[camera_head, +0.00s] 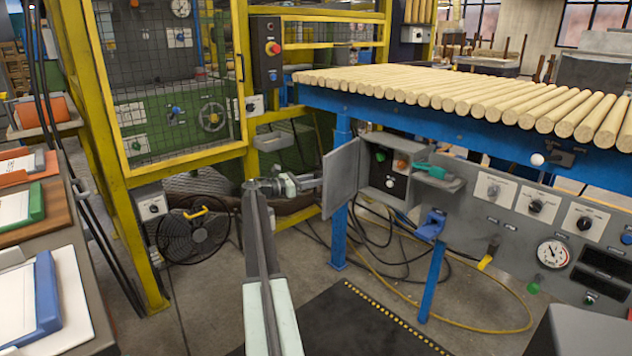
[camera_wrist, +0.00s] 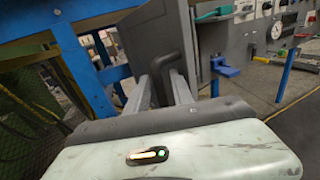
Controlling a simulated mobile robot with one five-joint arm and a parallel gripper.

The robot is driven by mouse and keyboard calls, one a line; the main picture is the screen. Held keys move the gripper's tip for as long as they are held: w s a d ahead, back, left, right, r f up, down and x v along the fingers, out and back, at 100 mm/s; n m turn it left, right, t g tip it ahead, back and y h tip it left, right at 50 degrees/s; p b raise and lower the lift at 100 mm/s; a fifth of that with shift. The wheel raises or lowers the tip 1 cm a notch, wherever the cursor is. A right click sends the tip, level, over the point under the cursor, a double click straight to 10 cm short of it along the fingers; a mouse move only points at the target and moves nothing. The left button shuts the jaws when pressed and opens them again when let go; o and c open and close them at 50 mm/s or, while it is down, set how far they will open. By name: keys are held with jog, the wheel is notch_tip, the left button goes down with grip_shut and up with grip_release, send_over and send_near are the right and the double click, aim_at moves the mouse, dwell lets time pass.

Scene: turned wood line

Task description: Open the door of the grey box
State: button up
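The grey box (camera_head: 385,182) is mounted under the blue table at its left end. Its door (camera_head: 341,180) stands swung out to the left, and the inside with green, orange and white-black controls shows. The door also fills the upper middle of the wrist view (camera_wrist: 152,38), with a dark bent handle (camera_wrist: 184,62) on it. My gripper (camera_head: 314,181) is beside the door's outer side in the head view. In the wrist view its two fingers (camera_wrist: 162,82) are apart, with part of the handle at their tips. Whether they touch it is unclear.
A blue table leg (camera_head: 339,225) stands just below the door. Cables and a yellow hose (camera_head: 480,327) lie on the floor to the right. A yellow cage (camera_head: 115,200) and a black fan (camera_head: 193,232) are on the left. The dark floor mat (camera_head: 365,325) in front is clear.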

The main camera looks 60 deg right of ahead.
jog(key=shift+w+a, duration=0.1)
jog(key=v, duration=0.7)
jog(key=shift+w+a, duration=0.25)
jog(key=shift+w, duration=0.05)
jog(key=shift+s, duration=0.1)
jog(key=shift+c, duration=0.3)
